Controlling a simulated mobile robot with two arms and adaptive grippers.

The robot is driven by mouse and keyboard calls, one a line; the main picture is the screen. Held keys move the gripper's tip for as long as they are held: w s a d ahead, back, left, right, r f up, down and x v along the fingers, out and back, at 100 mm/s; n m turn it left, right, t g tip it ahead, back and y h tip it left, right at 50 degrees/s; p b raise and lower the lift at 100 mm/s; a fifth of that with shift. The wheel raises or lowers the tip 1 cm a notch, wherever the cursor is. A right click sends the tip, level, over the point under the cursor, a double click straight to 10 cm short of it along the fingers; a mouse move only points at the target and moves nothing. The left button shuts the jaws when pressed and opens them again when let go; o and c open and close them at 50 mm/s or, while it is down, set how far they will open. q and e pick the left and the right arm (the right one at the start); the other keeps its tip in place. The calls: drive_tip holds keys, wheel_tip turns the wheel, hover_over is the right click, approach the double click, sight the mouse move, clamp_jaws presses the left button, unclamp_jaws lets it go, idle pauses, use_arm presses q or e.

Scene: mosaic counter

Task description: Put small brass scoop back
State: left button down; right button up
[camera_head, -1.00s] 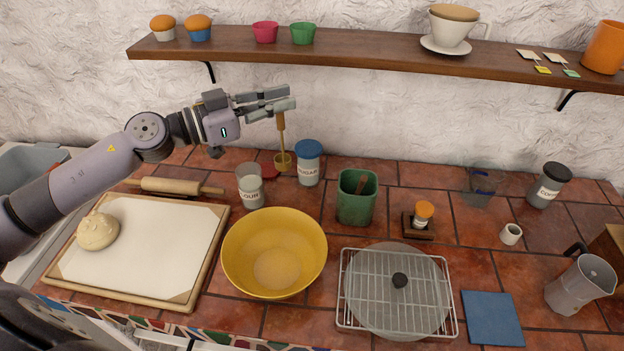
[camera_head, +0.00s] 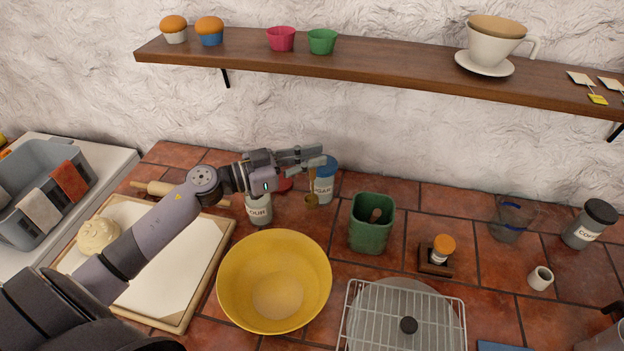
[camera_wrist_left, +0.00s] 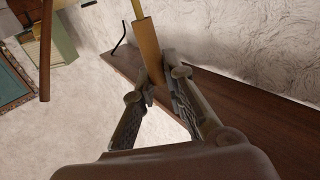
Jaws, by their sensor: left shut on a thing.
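The small brass scoop (camera_head: 312,198) hangs bowl down from my left gripper (camera_head: 322,158). My left gripper is shut on its handle, which also shows between the fingers in the left wrist view (camera_wrist_left: 148,45). In the head view the scoop overlaps the left side of the blue-lidded sugar jar (camera_head: 326,187); I cannot tell whether they touch or whether the bowl rests on the counter. The flour jar (camera_head: 258,212) stands open to the left, partly under my gripper. A red lid (camera_head: 284,185) lies behind it. My right gripper is not in view.
A yellow bowl (camera_head: 274,282) stands in front, and a green canister (camera_head: 371,224) to the right. A wooden shelf (camera_head: 400,78) with cups runs above. A pastry board (camera_head: 180,265) with dough lies left. Tiles between the canister and the sugar jar are free.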

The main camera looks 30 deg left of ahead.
sight(311, 179)
use_arm(q)
drive_tip(key=shift+f, duration=0.95)
wheel_tip(311, 179, down, 3)
drive_tip(key=shift+f, duration=0.55)
drive_tip(key=shift+s, duration=0.1)
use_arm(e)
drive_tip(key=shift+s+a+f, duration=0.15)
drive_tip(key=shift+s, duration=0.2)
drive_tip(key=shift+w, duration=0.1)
use_arm(q)
drive_tip(key=c, duration=1.6)
unclamp_jaws()
drive_tip(key=shift+c, duration=0.2)
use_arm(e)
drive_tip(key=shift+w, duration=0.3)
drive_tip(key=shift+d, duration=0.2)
